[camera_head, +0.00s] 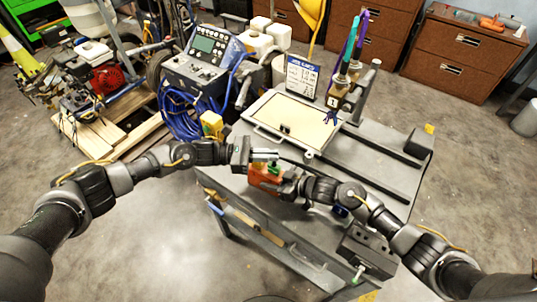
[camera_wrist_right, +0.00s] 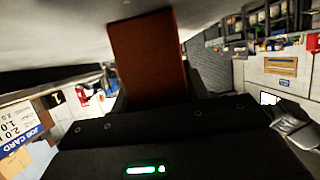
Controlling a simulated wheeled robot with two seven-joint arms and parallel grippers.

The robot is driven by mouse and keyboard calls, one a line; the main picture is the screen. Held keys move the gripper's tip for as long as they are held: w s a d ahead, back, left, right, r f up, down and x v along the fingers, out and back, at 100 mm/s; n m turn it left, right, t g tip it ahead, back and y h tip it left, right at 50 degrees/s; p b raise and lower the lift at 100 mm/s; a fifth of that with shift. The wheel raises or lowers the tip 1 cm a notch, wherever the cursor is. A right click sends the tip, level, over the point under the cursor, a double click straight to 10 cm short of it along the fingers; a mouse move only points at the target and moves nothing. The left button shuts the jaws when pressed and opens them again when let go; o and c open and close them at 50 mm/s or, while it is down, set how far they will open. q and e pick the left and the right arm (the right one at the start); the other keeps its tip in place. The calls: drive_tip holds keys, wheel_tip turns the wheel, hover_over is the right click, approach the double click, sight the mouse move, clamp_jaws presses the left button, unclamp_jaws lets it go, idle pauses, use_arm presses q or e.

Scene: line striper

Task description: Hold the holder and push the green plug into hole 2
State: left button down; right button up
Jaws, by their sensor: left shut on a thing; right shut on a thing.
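The orange holder (camera_head: 262,178) is held in the air over the near edge of the grey cart. My right gripper (camera_head: 283,184) is shut on it from the right. In the right wrist view the holder (camera_wrist_right: 148,55) is a plain reddish-brown block that sticks out from my gripper. The green plug (camera_head: 273,167) is a small green spot at the top of the holder. My left gripper (camera_head: 268,156) is just above it, shut on the plug. The holes are too small or hidden to tell, and whether the plug is inside one cannot be told.
The grey cart top (camera_head: 375,160) carries a beige panel (camera_head: 293,118), a job card (camera_head: 301,76) and a stand with purple and teal tools (camera_head: 348,50). A dark block (camera_head: 367,248) sits at the cart's near right. Blue hose (camera_head: 185,115) and a control box are at left.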

use_arm(q)
drive_tip(key=shift+f, duration=0.55)
drive_tip(key=c, duration=1.2)
unclamp_jaws()
drive_tip(key=shift+w+a, duration=0.2)
drive_tip(key=shift+a, duration=3.3)
use_arm(e)
drive_tip(key=o, duration=1.4)
